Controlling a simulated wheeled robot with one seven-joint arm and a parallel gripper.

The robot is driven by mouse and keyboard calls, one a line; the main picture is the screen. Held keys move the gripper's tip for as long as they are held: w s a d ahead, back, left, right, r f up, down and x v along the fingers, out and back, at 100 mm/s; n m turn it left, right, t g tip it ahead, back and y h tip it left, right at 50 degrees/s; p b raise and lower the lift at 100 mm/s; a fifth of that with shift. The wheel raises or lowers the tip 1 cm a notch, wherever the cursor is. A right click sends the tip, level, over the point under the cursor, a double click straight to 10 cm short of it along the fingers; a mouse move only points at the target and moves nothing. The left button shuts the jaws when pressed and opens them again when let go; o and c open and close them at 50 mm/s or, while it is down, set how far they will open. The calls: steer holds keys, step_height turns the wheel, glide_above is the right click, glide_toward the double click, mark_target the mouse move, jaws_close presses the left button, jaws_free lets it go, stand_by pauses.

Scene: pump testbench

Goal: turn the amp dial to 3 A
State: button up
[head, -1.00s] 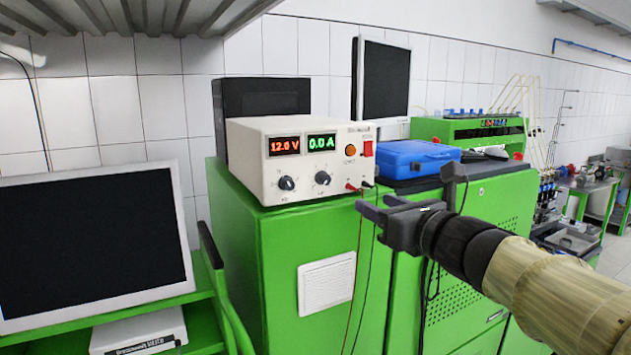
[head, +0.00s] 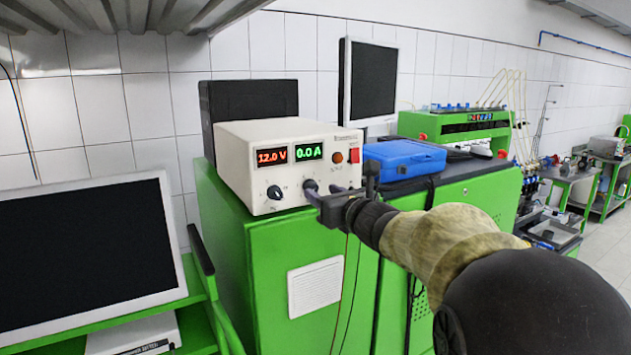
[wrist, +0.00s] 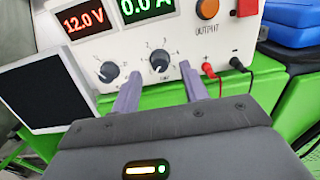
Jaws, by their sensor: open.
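The white power supply (head: 236,172) stands on the green cabinet. Its red display (head: 272,156) reads 12.0 V and its green display (head: 309,151) reads 0.0 A. The amp dial (wrist: 160,61) is a dark knob with a numbered scale, under the green display in the wrist view. The volt dial (wrist: 109,71) is to its left. My gripper (wrist: 160,92) is open and empty, its fingertips just below and to either side of the amp dial, with no clear contact. In the head view my gripper (head: 314,190) hides most of the amp dial.
Red and black leads (wrist: 208,68) plug in right of the amp dial, close to the right finger. An orange output button (wrist: 207,9) is above them. A blue case (head: 405,158) lies to the right, and a monitor (head: 82,250) stands at the left.

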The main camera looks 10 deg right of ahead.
mark_target(315, 187)
steer(key=shift+p+x, duration=0.7)
steer(key=shift+x, duration=1.3)
steer(key=shift+s, duration=0.1)
steer(key=c, duration=0.9)
